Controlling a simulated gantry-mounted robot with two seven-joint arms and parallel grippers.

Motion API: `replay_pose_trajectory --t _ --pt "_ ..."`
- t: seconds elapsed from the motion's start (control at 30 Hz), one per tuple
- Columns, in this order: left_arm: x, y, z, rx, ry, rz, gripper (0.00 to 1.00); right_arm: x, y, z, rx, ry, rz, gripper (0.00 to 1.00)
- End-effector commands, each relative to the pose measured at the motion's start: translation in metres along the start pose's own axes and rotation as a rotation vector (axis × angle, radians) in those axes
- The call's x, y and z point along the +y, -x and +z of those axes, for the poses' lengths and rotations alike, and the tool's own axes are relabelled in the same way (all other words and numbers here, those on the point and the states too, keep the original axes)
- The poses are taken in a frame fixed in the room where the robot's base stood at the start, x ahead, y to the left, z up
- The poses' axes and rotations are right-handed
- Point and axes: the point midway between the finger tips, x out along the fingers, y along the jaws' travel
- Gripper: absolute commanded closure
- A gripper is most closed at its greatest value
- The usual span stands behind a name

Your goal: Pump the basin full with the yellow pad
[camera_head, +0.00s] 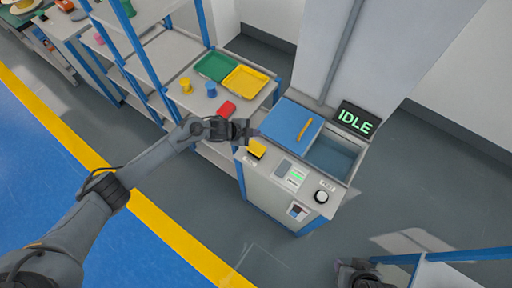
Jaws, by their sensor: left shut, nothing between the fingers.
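The yellow pad (257,147) sits at the left end of the machine's top panel. My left gripper (254,133) is shut and empty just behind and above the pad; I cannot tell whether it touches it. The basin (334,157) is a recess on the right of the machine, dark blue-grey inside; its fill level is hard to tell. A blue lid (288,121) with an orange-yellow handle lies to the left of the opening. My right gripper (362,274) shows only in part at the bottom edge, away from the machine, and its fingers are not clear.
A display (355,120) behind the basin reads IDLE. A small panel (293,174) and a black-and-white knob (321,196) are on the machine's front top. A shelf at left holds green and yellow trays (245,81), cups and a red block (227,108).

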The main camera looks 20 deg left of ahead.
Motion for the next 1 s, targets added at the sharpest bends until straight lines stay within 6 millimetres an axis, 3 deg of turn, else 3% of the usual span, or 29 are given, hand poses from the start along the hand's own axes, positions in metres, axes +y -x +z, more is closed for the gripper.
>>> replay_pose_trajectory --t 0.37,1.0 --pt "0.006 -0.008 0.005 0.000 0.001 0.001 1.00 0.002 -0.010 0.004 -0.001 0.009 0.008 0.57" --pt "0.041 -0.056 0.040 0.001 0.001 0.001 1.00 -0.002 -0.069 0.022 -0.001 -0.002 0.000 0.57"
